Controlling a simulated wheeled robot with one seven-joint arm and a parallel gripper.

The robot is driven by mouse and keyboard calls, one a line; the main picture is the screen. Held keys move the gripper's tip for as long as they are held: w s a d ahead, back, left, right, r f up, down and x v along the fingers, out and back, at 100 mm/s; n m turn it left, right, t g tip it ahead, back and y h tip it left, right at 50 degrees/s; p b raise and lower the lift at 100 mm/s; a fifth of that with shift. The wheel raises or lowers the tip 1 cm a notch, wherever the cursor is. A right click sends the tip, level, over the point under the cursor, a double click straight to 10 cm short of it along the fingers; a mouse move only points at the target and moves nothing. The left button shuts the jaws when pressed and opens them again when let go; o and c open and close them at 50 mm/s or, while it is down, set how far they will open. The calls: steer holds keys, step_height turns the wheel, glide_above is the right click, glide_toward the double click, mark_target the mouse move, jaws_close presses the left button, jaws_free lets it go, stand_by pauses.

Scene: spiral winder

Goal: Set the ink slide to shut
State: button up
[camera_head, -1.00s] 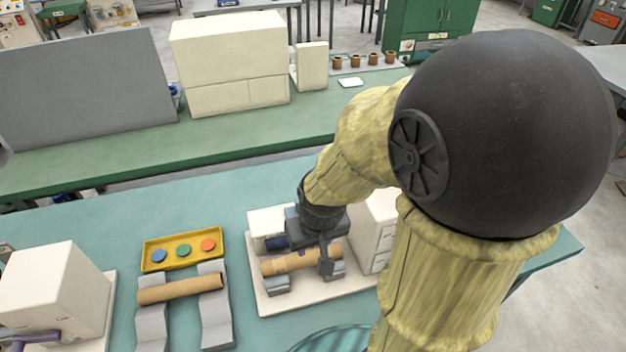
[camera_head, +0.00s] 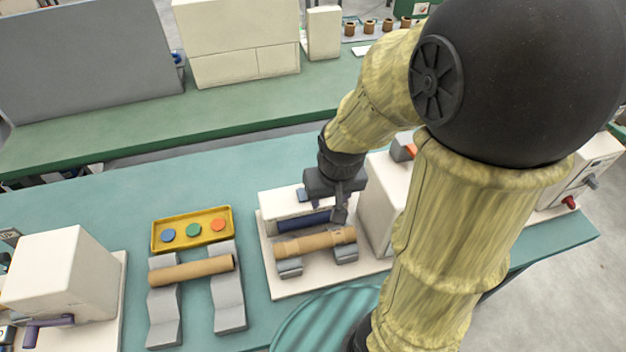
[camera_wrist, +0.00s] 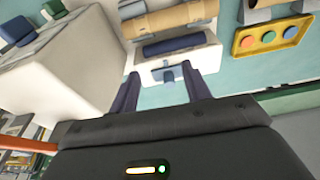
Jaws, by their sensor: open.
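The winder with a white housing and a pale base (camera_head: 283,285) stands on the teal table. It carries a brown tube (camera_head: 315,242) in grey cradles and a dark blue roller (camera_head: 303,220) behind it. A small blue and grey tab (camera_wrist: 168,75) on the housing looks like the ink slide; its label and exact setting cannot be read. My gripper (camera_head: 341,212) is above the housing's right part. In the wrist view my gripper (camera_wrist: 160,70) is open, its two fingers apart with the tab between them in the picture. I cannot tell whether they touch it.
A tall white box (camera_head: 377,200) stands close right of the roller. A yellow tray (camera_head: 160,240) with coloured discs and a second tube (camera_head: 190,269) on grey supports lie to the left. The teal table behind the tray is clear.

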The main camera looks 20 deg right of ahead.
steer(key=w+r+m+g+p, duration=0.2)
steer(key=w+r+p, duration=0.3)
steer(key=w+p, duration=0.5)
steer(key=w+m, duration=0.1)
steer(key=w, duration=0.2)
steer(key=shift+w+p, duration=0.4)
steer(key=shift+d, duration=0.1)
step_height(320, 180, down, 17)
steer(key=p, duration=0.5)
steer(key=shift+f, duration=0.15)
jaws_close()
